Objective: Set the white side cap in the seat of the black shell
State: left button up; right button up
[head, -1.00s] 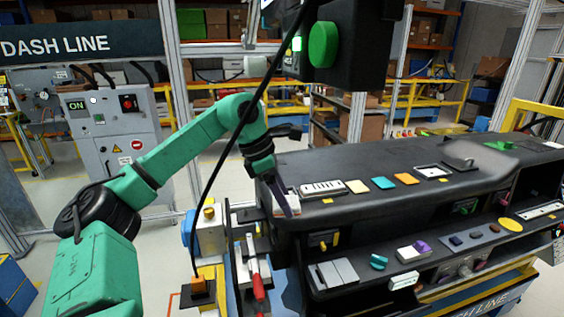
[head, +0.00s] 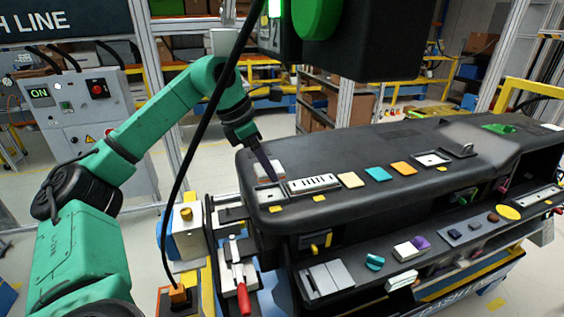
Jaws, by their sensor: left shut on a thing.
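The black shell (head: 370,160) is the long dashboard body running across the right half of the head view. My left gripper (head: 274,180) points down over the shell's near left end. It is shut on the white side cap (head: 264,170), a small pale piece largely hidden by the dark fingers. A light-edged rectangular recess (head: 270,195) in the shell top, which looks like the seat, lies just below and in front of the fingertips. I cannot tell whether the cap touches the shell. My right gripper is not in view.
A white slotted panel (head: 313,184) sits just right of the gripper, followed by cream, teal and orange tiles (head: 403,168). A red-handled clamp (head: 239,275) stands at the shell's left end. A black box with a green button (head: 316,18) and a dark cable hang overhead.

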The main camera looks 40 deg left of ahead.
pick_arm(q)
jog(key=w+f, duration=0.1)
jog(key=a+f+b, duration=0.1)
jog(key=f, duration=0.1)
jog(key=w+a+f+b, duration=0.1)
jog(key=shift+w+a+f, duration=0.1)
jog(key=shift+w+f, duration=0.25)
jog(key=shift+s+d+f+b, duration=0.55)
jog(key=shift+f+b, duration=0.2)
jog(key=shift+b, duration=0.3)
jog(key=shift+s+f, duration=0.1)
jog(key=shift+s, duration=0.05)
jog(key=shift+f, duration=0.15)
jog(key=shift+w+a+f, duration=0.15)
jog(key=shift+w+a, duration=0.05)
jog(key=shift+w, duration=0.05)
jog(key=o, duration=1.3)
jog(key=shift+c, duration=0.2)
jog(key=shift+o, duration=0.6)
jog(key=shift+w+a+f, duration=0.1)
jog(key=shift+f, duration=0.05)
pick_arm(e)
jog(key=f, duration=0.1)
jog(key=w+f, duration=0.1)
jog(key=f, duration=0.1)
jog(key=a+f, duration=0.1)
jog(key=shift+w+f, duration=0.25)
